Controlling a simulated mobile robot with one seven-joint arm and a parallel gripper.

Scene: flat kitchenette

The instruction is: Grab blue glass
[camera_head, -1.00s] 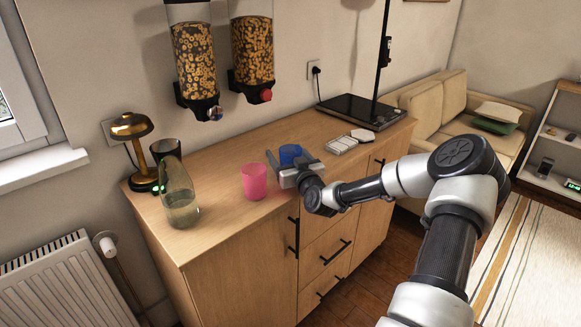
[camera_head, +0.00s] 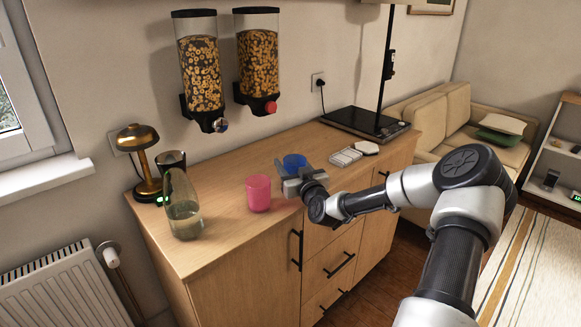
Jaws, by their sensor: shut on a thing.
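The blue glass (camera_head: 295,161) stands upright over the wooden cabinet top, to the right of the pink glass. My gripper (camera_head: 291,172) is shut on the blue glass, its fingers on either side of it. The lower part of the glass is hidden behind my gripper, so I cannot tell whether its base touches the cabinet top.
A pink glass (camera_head: 258,193) stands close to the left of my gripper. A glass bottle (camera_head: 182,207), a dark glass (camera_head: 172,160) and a brass lamp (camera_head: 140,150) stand at the left end of the cabinet top (camera_head: 222,222). White pieces (camera_head: 346,156) lie to the right. Cereal dispensers (camera_head: 258,65) hang above.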

